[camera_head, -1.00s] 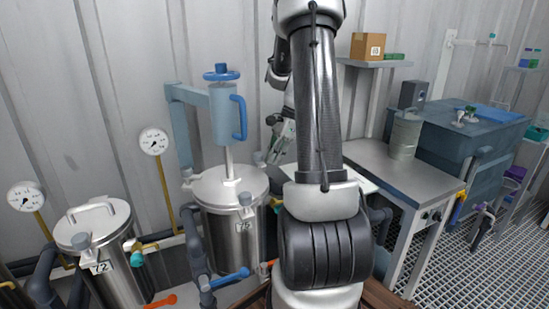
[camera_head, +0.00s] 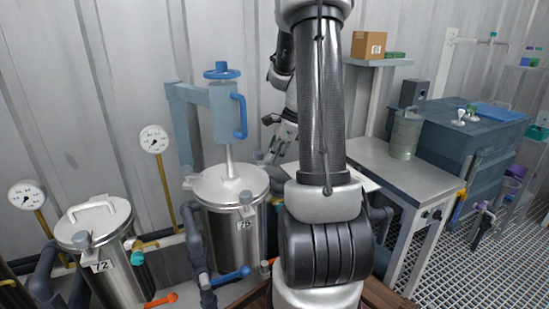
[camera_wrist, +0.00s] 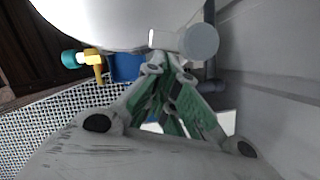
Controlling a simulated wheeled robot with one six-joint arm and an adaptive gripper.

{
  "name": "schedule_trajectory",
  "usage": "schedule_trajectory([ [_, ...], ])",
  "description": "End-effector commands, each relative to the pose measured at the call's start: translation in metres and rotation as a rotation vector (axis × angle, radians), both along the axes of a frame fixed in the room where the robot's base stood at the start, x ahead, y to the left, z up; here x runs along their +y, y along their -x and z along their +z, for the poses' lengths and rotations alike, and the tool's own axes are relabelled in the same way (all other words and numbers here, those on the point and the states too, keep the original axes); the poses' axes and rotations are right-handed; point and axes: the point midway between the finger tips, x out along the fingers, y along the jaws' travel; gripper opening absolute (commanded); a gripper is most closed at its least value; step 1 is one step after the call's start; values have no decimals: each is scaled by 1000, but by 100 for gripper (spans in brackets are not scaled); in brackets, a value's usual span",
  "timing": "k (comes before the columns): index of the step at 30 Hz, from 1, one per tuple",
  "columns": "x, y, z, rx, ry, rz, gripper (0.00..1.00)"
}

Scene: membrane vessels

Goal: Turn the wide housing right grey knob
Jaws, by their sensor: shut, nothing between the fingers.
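The wide steel housing marked 75 (camera_head: 229,237) stands left of my arm, with a pale lid and grey knobs around its rim. One grey knob (camera_head: 246,198) is at the front of the rim and another grey knob (camera_head: 187,172) at the left. My gripper (camera_head: 268,159) is at the housing's back right, partly hidden behind my arm. In the wrist view my gripper (camera_wrist: 168,60) is shut and empty, its green fingers together. A round grey knob (camera_wrist: 199,42) with a pale bracket lies just beyond and right of the tips, beside the curved housing wall. I cannot tell whether they touch.
A blue-handled column (camera_head: 224,115) rises from the lid. A smaller vessel marked 72 (camera_head: 115,275) and gauges (camera_head: 154,139) stand left. A steel table (camera_head: 405,178) with a metal canister (camera_head: 406,135) is at right.

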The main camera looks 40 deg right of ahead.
Motion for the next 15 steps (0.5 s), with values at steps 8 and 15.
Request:
schedule_trajectory([
  [8,14,5,0,-1,-1,-248,0],
  [15,22,6,0,-1,-1,-310,0],
])
